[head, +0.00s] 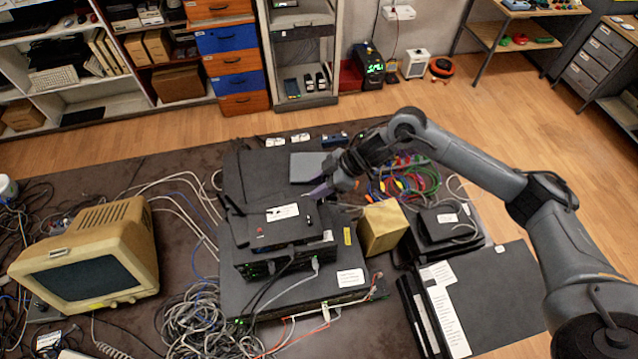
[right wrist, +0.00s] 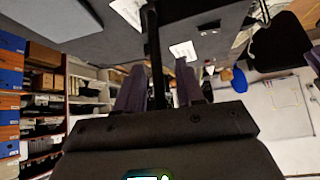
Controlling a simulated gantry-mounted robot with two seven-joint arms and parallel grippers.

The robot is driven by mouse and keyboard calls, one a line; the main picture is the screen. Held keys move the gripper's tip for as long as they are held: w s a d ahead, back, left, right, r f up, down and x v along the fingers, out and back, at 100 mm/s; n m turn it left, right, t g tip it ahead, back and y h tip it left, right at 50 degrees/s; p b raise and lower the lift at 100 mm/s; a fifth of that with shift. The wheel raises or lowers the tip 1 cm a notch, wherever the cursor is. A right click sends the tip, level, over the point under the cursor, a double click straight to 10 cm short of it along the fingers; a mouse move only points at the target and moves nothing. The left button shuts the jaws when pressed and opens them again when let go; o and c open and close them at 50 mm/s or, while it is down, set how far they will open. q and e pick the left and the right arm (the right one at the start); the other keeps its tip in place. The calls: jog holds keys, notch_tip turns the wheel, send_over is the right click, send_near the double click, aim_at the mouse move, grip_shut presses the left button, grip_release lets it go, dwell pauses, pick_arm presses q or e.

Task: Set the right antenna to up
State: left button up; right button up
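The black router (head: 262,226) with a white label lies on top of a stack of dark network boxes near the middle of the table in the head view. A dark antenna (head: 230,203) shows at its left side. My right gripper (head: 320,191) is at the router's right rear corner. In the right wrist view, the right antenna (right wrist: 157,55), a thin black rod, runs between the two purple-grey fingers, with a narrow gap visible on each side. The gripper is open around it. In the head view the gripper largely hides this antenna. My left gripper is not in view.
A beige monitor (head: 92,258) stands at the left, with tangled cables (head: 195,325) in front. A tan box (head: 382,228) and black devices (head: 440,228) stand close right of the stack. A flat grey box (head: 308,165) lies behind the router.

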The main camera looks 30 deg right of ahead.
jog(key=b+v, duration=0.1)
jog(key=v, duration=0.9)
jog(key=shift+d+r+b, duration=0.2)
jog(key=shift+r+b, duration=0.1)
jog(key=shift+r, duration=0.05)
jog(key=shift+s+f, duration=0.1)
jog(key=shift+s, duration=0.05)
